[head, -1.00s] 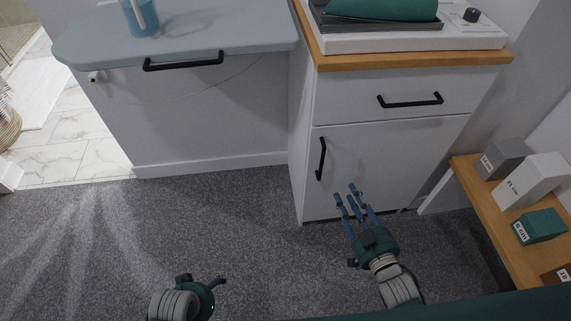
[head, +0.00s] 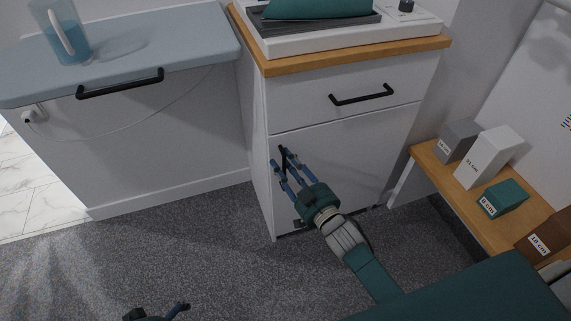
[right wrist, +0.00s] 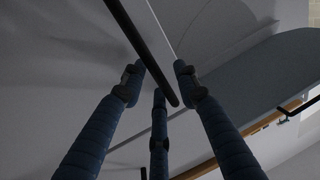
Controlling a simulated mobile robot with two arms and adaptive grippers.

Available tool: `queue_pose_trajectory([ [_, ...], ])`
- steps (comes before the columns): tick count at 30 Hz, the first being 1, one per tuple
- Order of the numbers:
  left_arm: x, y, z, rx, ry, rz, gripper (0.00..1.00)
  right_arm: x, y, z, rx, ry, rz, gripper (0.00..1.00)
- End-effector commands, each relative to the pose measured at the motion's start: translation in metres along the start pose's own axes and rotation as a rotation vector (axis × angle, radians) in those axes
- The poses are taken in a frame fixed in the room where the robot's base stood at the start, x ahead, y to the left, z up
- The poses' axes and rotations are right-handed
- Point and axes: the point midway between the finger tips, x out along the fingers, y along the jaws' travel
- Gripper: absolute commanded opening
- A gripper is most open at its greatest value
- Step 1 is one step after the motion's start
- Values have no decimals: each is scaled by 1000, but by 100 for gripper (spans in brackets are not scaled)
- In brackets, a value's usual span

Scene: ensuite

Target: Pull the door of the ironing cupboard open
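The ironing cupboard (head: 262,130) is a white unit with a wooden top, a drawer above and a door (head: 355,160) below. The door looks shut. Its black upright handle, near the door's left edge, is partly hidden by my fingers in the head view. My right gripper (head: 284,170) is at this handle with its fingers spread. In the right wrist view the handle (right wrist: 150,48) runs between the open fingertips (right wrist: 158,82); I cannot tell whether they touch it. My left gripper (head: 158,312) is mostly cut off at the bottom edge.
The drawer has a black handle (head: 362,95). Left stands a blue-grey counter (head: 190,45) with a jug (head: 62,35) and a black rail (head: 120,84). Right is a low wooden shelf (head: 455,200) with labelled blocks. Grey carpet (head: 190,240) in front is clear.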

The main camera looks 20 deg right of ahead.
Motion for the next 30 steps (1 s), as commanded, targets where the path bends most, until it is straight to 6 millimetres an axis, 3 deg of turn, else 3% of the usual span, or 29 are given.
queue_pose_trajectory([
  [8,-1,0,0,0,0,0,89,1,0,0,0,-1,0,29],
  [12,-1,0,0,0,1,-1,89,1,0,0,0,0,0,1],
  [23,-2,0,-2,-1,6,0,89,-4,-1,-1,0,0,-11,0],
  [30,36,2,8,4,-22,4,89,-37,-3,-2,-4,-3,-81,0],
])
